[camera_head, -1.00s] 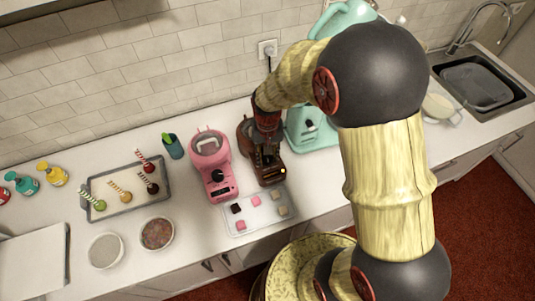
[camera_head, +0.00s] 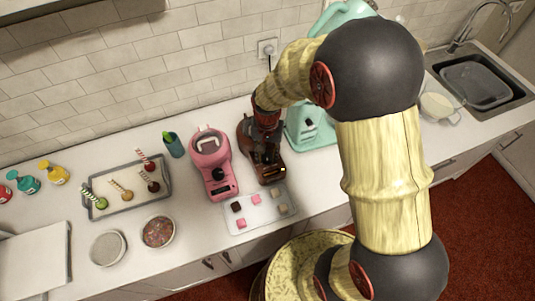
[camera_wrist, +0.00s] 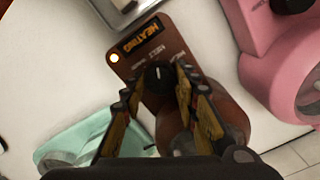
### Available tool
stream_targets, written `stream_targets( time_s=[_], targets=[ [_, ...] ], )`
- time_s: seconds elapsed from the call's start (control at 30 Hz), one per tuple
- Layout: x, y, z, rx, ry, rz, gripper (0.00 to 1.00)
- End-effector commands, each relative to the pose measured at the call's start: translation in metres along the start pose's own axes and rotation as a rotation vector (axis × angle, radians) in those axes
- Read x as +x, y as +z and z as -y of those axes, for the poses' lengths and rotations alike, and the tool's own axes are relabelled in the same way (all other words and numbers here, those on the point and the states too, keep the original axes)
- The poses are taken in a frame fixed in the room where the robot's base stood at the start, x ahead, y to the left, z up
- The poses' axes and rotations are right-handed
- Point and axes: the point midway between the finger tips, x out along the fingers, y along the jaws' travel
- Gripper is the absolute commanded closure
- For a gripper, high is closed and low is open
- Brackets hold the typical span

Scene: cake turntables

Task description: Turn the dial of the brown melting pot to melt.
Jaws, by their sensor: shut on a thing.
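The black dial (camera_wrist: 158,74) has a white mark pointing up in the picture, toward the lettering. My gripper (camera_wrist: 157,84) is shut on the dial, one finger on each side. It reaches down over the pot in the head view (camera_head: 268,150), where the dial is hidden.
A clear tray (camera_head: 240,219) of chocolate pieces lies right in front. A dark tray (camera_head: 119,208) with cake pops and two bowls are farther left.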

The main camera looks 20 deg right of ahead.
Motion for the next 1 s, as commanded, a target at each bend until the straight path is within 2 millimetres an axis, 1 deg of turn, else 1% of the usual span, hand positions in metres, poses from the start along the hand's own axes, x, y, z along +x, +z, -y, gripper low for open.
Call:
stream_targets(
  time_s=[0.03, 0.2, 0.47, 0.57, 0.67, 1.0],
  targets=[
    [0.0, 0.0, 0.0, 0.0, -0.001, 0.0, 0.69],
    [0.0, 0.0, 0.0, -0.001, -0.001, 0.0, 0.61],
    [-0.001, 0.0, 0.0, -0.001, 0.0, -0.001, 0.61],
    [-0.006, -0.001, 0.001, -0.001, -0.002, -0.002, 0.61],
    [-0.018, -0.001, 0.001, -0.001, -0.002, -0.003, 0.61],
    [-0.085, -0.001, 0.001, -0.001, -0.003, -0.004, 0.61]
  ],
)
